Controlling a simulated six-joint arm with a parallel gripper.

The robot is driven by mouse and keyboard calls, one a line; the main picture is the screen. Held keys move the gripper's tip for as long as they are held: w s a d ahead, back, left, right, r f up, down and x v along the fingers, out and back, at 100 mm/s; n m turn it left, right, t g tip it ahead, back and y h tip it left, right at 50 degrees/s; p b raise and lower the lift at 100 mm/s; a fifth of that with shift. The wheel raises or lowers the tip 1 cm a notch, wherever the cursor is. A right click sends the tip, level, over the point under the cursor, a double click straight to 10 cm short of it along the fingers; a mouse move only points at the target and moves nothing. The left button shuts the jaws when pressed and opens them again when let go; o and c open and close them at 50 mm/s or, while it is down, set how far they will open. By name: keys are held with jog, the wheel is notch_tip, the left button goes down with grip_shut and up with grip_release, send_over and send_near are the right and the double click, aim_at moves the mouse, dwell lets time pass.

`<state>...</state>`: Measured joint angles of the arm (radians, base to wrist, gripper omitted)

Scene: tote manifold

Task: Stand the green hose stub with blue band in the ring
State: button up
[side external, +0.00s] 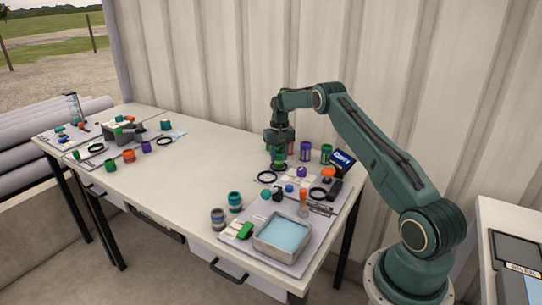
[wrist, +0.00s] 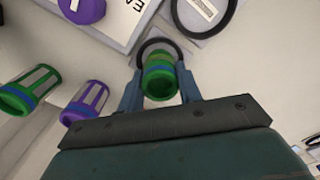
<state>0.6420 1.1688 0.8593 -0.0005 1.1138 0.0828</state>
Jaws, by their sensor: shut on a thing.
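The green hose stub with blue band (wrist: 160,76) is between the two fingers of my gripper (wrist: 160,92), which are shut on it. In the side external view my gripper (side external: 280,148) is low over the far right part of the table, with the green stub (side external: 281,165) under it. A small dark ring (wrist: 145,46) shows as an arc around the stub's far end in the wrist view. I cannot tell whether the stub's end is inside it or above it. The stub's lower end is hidden.
A green cage-like holder (wrist: 30,90) and a purple one (wrist: 85,103) stand close beside my gripper. A larger black ring (wrist: 233,14) lies nearby. A metal tray of blue liquid (side external: 283,236) is at the front. The table's middle (side external: 205,180) is clear.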

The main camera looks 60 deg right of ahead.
jog(key=shift+f, duration=0.1)
jog(key=o, duration=1.1)
jog(key=shift+o, duration=0.2)
